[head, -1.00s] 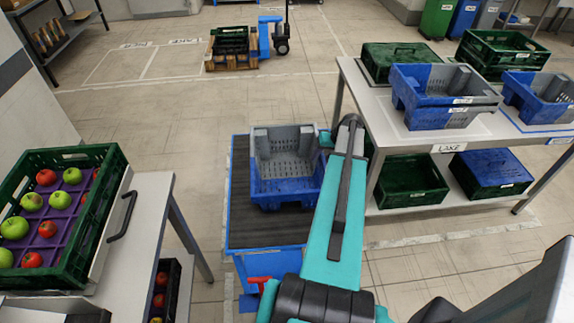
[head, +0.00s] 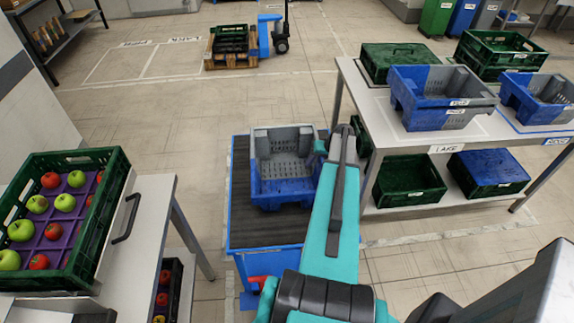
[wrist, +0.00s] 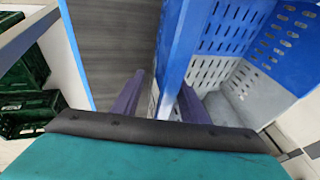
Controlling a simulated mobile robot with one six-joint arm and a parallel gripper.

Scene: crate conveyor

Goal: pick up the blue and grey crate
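The blue and grey crate (head: 285,189) sits on the dark belt of a blue-framed conveyor (head: 270,233), upright and empty, in the middle of the head view. My arm reaches to its right side, and my gripper (head: 322,147) is at its right wall, partly hidden by the arm. In the wrist view the crate's blue wall (wrist: 182,45) rises between the two purple fingers of my gripper (wrist: 160,98). A gap shows between the left finger and the wall, so the gripper looks open. Contact at the right finger is unclear.
A table (head: 470,137) on the right holds blue-grey crates (head: 445,98) and green crates, with more on its lower shelf. A green apple crate (head: 95,225) stands on a table at left. A pallet truck (head: 265,35) stands behind on open floor.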

